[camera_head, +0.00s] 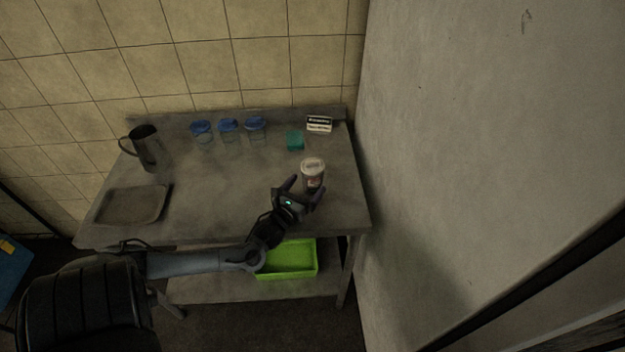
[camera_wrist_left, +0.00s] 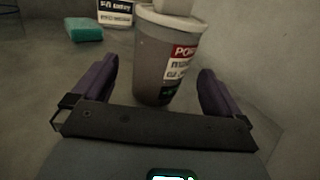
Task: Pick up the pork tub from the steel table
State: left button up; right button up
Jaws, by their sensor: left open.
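The pork tub (camera_head: 312,171) stands upright on the right part of the steel table (camera_head: 225,195), with a pale lid and a red label patch. In the left wrist view the tub (camera_wrist_left: 165,60) stands just ahead of and between the purple-padded fingers, its label partly reading "POR". My left gripper (camera_head: 305,187) is open, close to the near side of the tub. It also shows in the left wrist view (camera_wrist_left: 155,85), with a gap to the tub on both sides. No grip on the tub shows. My right gripper is not in view.
A teal block (camera_head: 295,140) and a small black-and-white sign (camera_head: 319,124) stand behind the tub. Several blue-lidded jars (camera_head: 229,130), a metal jug (camera_head: 146,148) and a tray (camera_head: 131,204) are further left. A green bin (camera_head: 287,262) sits on the lower shelf. A wall rises close on the right.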

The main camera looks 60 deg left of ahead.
pick_arm(q)
jog(key=b+x, duration=0.1)
jog(key=x, duration=0.3)
jog(key=shift+w, duration=0.2)
jog(key=c, duration=1.3)
jog(key=shift+c, duration=0.7)
jog(key=shift+r, duration=0.1)
